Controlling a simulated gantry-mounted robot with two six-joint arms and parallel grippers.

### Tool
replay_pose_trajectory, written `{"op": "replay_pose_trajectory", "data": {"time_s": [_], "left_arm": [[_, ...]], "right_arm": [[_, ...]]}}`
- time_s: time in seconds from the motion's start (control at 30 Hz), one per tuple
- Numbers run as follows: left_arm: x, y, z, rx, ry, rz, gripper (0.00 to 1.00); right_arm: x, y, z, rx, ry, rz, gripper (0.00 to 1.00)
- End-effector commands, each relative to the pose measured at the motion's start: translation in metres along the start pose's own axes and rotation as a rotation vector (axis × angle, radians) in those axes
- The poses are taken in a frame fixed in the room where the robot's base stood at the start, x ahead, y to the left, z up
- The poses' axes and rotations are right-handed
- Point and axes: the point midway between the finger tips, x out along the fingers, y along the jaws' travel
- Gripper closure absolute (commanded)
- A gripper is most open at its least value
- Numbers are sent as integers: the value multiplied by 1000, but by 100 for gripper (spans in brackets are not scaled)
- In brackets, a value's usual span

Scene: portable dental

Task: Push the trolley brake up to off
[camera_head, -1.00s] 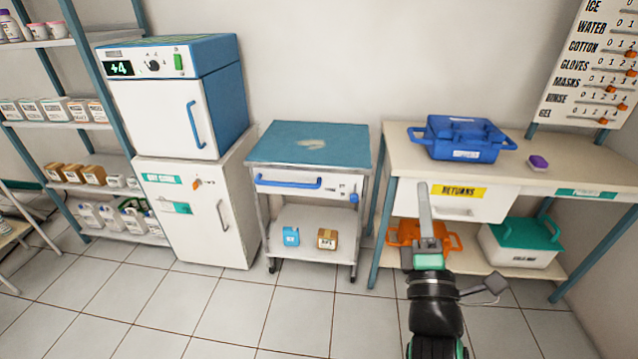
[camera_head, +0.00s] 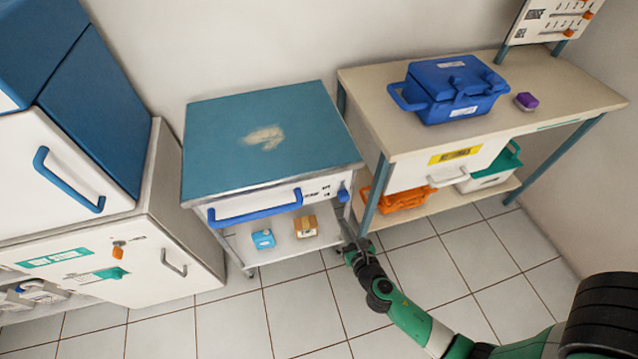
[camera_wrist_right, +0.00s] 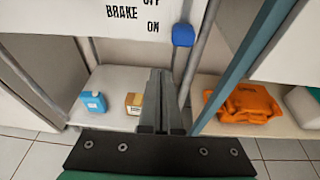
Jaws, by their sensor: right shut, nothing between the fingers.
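The trolley has a blue top (camera_head: 215,165) and a white front panel marked BRAKE, OFF and ON. The brake's blue knob (camera_head: 343,194) is at the panel's right end. In the right wrist view the knob (camera_wrist_right: 183,35) is level with or slightly below the ON mark, with OFF above it. My right gripper (camera_head: 349,230) is shut and empty, just below the knob in the head view. In the right wrist view its fingers (camera_wrist_right: 161,75) point up the picture, with the knob beyond the tips and slightly right. They look apart. My left gripper is not in view.
The trolley's lower shelf holds a blue carton (camera_head: 263,239) and a brown box (camera_head: 305,227). A white cabinet (camera_head: 150,240) stands left.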

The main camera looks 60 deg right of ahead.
Motion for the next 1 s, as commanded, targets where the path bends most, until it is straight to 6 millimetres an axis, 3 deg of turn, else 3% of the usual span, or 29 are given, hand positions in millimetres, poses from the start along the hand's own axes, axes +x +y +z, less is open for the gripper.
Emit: {"op": "replay_pose_trajectory", "data": {"time_s": [0.17,0.57,0.77,1.0], "left_arm": [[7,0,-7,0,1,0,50],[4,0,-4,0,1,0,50],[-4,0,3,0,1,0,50],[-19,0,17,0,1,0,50]], "right_arm": [[-16,-20,-14,-12,45,-32,100],[-9,-20,-13,-7,40,-35,100],[20,-22,-16,-5,38,-37,100],[73,-24,-19,-6,37,-37,100]]}}
